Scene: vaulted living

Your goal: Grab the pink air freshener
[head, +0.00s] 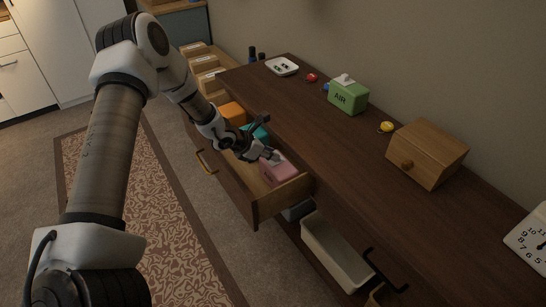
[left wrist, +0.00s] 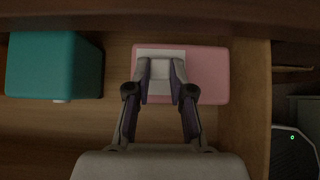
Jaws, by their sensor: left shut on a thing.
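The pink air freshener (head: 281,172) lies in the open drawer (head: 270,203), near the drawer's right end. It is a pink box with a white top part, which shows in the left wrist view (left wrist: 208,75). My left gripper (head: 270,155) reaches down into the drawer from above. In the left wrist view its fingers (left wrist: 161,70) are shut on the white part of the air freshener. The fingers hide some of that part. My right gripper is not in view.
A teal box (left wrist: 52,66) and an orange box (head: 233,113) share the drawer. The drawer's wooden end wall (left wrist: 244,100) is close to the pink box. A green AIR box (head: 348,96) and a wooden box (head: 427,152) stand on the dark cabinet top (head: 330,140).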

